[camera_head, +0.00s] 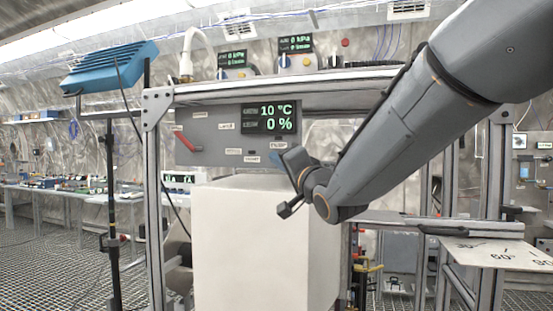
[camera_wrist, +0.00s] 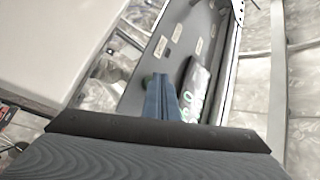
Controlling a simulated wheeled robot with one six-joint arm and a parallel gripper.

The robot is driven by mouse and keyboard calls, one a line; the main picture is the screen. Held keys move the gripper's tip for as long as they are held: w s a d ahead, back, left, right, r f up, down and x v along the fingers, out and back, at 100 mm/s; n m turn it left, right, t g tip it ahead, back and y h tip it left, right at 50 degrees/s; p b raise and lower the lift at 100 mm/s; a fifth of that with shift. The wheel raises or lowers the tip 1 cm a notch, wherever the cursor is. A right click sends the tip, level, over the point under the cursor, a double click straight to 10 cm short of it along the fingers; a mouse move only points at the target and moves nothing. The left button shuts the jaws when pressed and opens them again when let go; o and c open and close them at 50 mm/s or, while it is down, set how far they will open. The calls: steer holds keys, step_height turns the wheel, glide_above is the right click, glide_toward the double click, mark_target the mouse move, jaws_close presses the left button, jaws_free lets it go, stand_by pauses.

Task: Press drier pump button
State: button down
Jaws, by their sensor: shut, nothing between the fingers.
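The grey control panel (camera_head: 205,128) hangs under the shelf, with a lit display (camera_head: 269,118) reading 10 °C and 0 %. It bears several small white labels, too small to read. My gripper (camera_head: 276,158) is at the panel's lower right, its blue fingers shut and empty. In the wrist view the fingers (camera_wrist: 160,92) point at the panel (camera_wrist: 150,65), beside the display (camera_wrist: 193,90). I cannot tell whether the fingertips touch the panel.
A red lever (camera_head: 187,144) sits at the panel's left. A large white box (camera_head: 250,245) stands below the panel and close under my gripper. A metal frame post (camera_head: 153,200) rises at left. A white angle-marked plate (camera_head: 485,252) lies at right.

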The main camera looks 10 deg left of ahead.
steer(key=shift+w, duration=0.15)
stand_by(0.4)
steer(key=shift+w, duration=0.25)
stand_by(0.4)
steer(key=shift+s, duration=0.35)
steer(key=s, duration=0.6)
steer(key=shift+a+b, duration=0.2)
steer(key=shift+b, duration=0.25)
stand_by(0.3)
